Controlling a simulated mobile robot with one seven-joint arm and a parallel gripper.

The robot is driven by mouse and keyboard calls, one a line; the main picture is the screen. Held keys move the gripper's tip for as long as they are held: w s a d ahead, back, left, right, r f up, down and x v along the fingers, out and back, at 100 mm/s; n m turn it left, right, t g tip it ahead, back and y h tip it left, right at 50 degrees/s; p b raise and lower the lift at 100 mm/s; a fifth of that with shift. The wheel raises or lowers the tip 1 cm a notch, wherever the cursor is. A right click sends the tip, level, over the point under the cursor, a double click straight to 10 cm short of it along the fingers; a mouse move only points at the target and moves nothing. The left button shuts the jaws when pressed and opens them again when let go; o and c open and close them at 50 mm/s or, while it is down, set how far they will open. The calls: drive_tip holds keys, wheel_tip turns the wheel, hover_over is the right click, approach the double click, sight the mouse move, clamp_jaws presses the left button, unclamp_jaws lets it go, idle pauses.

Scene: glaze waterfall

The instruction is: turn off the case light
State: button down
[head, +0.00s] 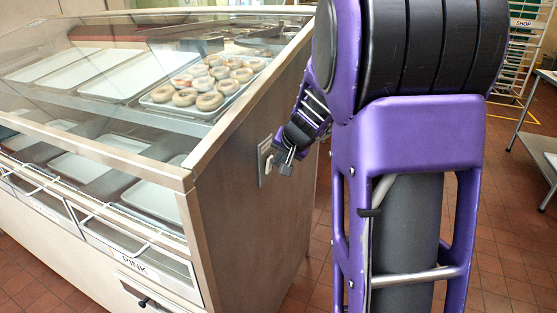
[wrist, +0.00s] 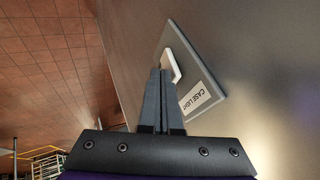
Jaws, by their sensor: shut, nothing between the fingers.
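The case light switch is a grey plate (wrist: 201,62) with a white rocker (wrist: 173,62) and a label reading "CASE LIGHT", on the side panel of the display case. In the head view the switch plate (head: 265,158) shows on the case's end panel, partly hidden by my gripper. My gripper (head: 282,160) is at the plate, its fingers shut and empty. In the wrist view the fingertips (wrist: 158,70) reach the lower left edge of the rocker. I cannot tell whether they touch it, nor which way the rocker is set.
The glass display case (head: 190,178) fills the left, with a tray of donuts (head: 203,84) and several empty trays inside. A metal table (head: 540,150) and a wire rack (head: 520,60) stand at the right. Red tiled floor (head: 300,285) is open beside the case.

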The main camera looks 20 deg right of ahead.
drive_tip(key=shift+r, duration=0.1)
drive_tip(key=p, duration=0.4)
drive_tip(key=shift+w+a+g+h, duration=0.25)
drive_tip(key=shift+w+g+h, duration=0.05)
drive_tip(key=shift+r, duration=0.15)
drive_tip(key=shift+r+p, duration=0.65)
drive_tip(key=shift+r, duration=0.05)
